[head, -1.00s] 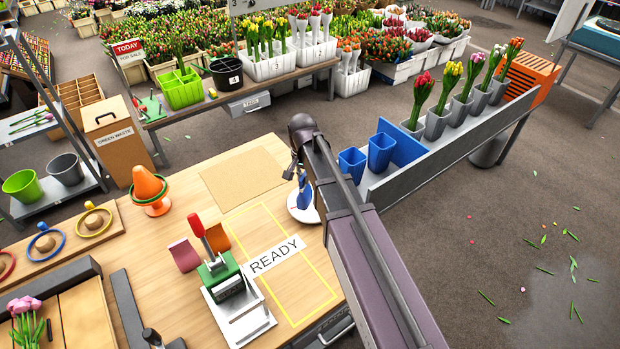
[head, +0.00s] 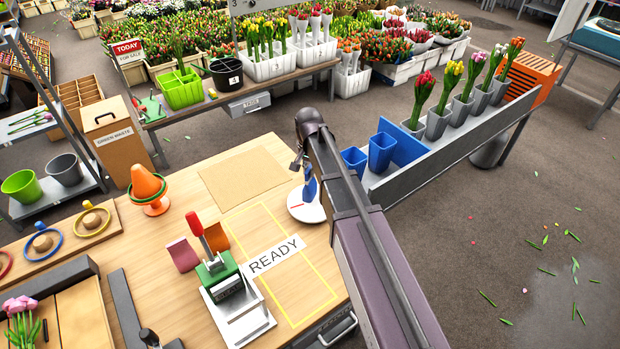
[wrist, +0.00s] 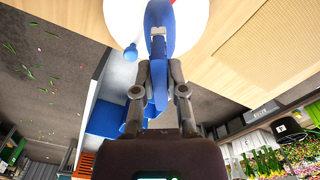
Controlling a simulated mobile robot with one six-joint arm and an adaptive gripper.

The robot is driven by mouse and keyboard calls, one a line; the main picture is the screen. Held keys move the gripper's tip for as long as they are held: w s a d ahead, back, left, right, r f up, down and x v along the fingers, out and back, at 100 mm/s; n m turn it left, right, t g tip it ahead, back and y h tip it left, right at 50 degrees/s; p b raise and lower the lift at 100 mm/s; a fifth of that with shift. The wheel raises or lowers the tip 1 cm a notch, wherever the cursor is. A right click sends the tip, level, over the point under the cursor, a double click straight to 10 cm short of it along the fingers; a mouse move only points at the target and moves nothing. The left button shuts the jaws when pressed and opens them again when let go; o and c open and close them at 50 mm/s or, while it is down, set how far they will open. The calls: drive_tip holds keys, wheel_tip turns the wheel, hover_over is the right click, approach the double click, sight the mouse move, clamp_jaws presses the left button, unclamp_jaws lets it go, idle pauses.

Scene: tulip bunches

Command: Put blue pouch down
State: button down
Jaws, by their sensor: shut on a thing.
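The blue pouch (head: 310,188) is held upright by my gripper (head: 302,173) at the right edge of the wooden table. It is at the round white disc (head: 298,211); I cannot tell whether its bottom touches the disc. In the wrist view the pouch (wrist: 158,28) is pinched between the fingertips of my gripper (wrist: 158,66), and the white disc (wrist: 195,18) shows behind it. My gripper is shut on the pouch. My arm hides part of the table to the right of the disc.
A yellow outline with a READY sign (head: 275,256) lies left of my arm. A tan mat (head: 243,175) is left of the disc. Blue pots (head: 381,152) stand on the grey rack (head: 450,147) to the right. A red-handled press (head: 222,275) stands on the table.

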drive_tip(key=shift+f+b, duration=0.85)
drive_tip(key=shift+f, duration=0.55)
drive_tip(key=c, duration=0.7)
unclamp_jaws()
drive_tip(key=shift+r, duration=0.2)
wheel_tip(320, 180, up, 12)
drive_tip(key=p, duration=1.2)
drive_tip(key=s+d+n, duration=0.1)
drive_tip(key=s+d, duration=0.4)
drive_tip(key=s, duration=0.1)
drive_tip(key=s+d+n, duration=0.2)
drive_tip(key=s+d, duration=0.3)
drive_tip(key=s, duration=0.1)
drive_tip(key=s+d+n, duration=0.1)
drive_tip(key=s+d, duration=0.4)
drive_tip(key=s, duration=0.1)
drive_tip(key=shift+s+d+n, duration=0.1)
drive_tip(key=shift+s+n, duration=0.3)
